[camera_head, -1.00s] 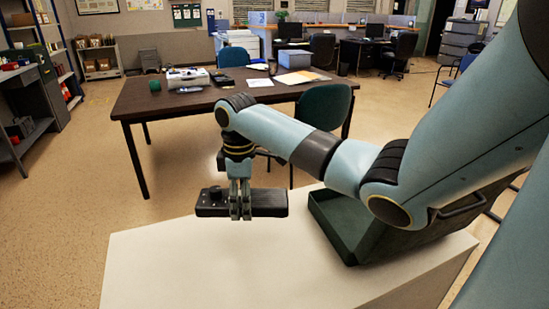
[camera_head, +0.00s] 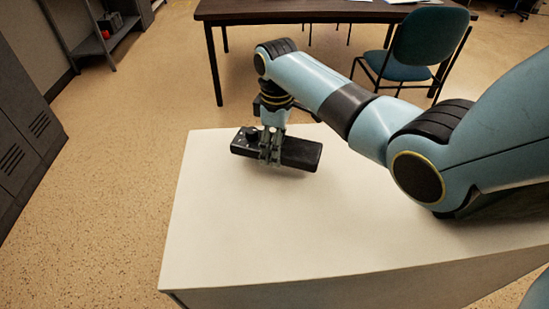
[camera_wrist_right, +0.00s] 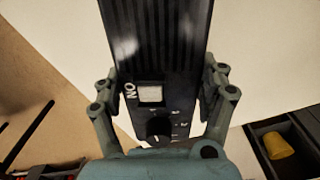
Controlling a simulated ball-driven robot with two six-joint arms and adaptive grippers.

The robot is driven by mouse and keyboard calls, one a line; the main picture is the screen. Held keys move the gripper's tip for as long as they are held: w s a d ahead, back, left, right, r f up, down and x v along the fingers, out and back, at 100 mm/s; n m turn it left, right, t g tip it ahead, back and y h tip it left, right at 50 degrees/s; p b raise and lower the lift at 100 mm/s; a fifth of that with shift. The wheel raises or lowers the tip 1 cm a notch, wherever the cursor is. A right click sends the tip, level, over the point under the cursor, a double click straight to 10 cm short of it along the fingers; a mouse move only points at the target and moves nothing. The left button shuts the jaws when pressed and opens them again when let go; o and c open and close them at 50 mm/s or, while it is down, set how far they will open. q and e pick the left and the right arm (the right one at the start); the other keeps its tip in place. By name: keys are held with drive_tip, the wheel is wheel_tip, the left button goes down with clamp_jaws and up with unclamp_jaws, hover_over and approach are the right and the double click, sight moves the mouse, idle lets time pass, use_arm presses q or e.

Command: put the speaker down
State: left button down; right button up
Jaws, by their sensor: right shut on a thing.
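The speaker (camera_head: 302,154) is a long black box with a knob at its left end in the head view. My right gripper (camera_head: 270,159) is shut on it, across its narrow width. The speaker is level or nearly so, over the far left part of the white tabletop (camera_head: 260,225); I cannot tell whether it touches the top. In the right wrist view the speaker (camera_wrist_right: 158,35) shows its ribbed face, a white switch and a dark knob between the fingers of the right gripper (camera_wrist_right: 162,85). My left gripper is not in view.
The white top is bare left of and in front of the speaker. The right wrist view shows a dark crate (camera_wrist_right: 307,122) with a yellow thing (camera_wrist_right: 279,146) in it. Behind stand a brown table (camera_head: 300,11) and a chair (camera_head: 428,38). Grey lockers (camera_head: 25,125) stand at left.

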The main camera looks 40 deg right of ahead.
drive_tip(key=shift+w+a+f, duration=0.2)
drive_tip(key=shift+a, duration=0.1)
wheel_tip(320, 180, down, 4)
drive_tip(key=shift+r+b, duration=0.1)
drive_tip(key=shift+b, duration=0.35)
drive_tip(key=o, duration=1.7)
drive_tip(key=shift+s+f, duration=0.1)
drive_tip(key=shift+f, duration=0.15)
drive_tip(key=shift+o, duration=0.2)
wheel_tip(320, 180, up, 12)
drive_tip(key=shift+r+p, duration=0.15)
drive_tip(key=shift+p, duration=0.95)
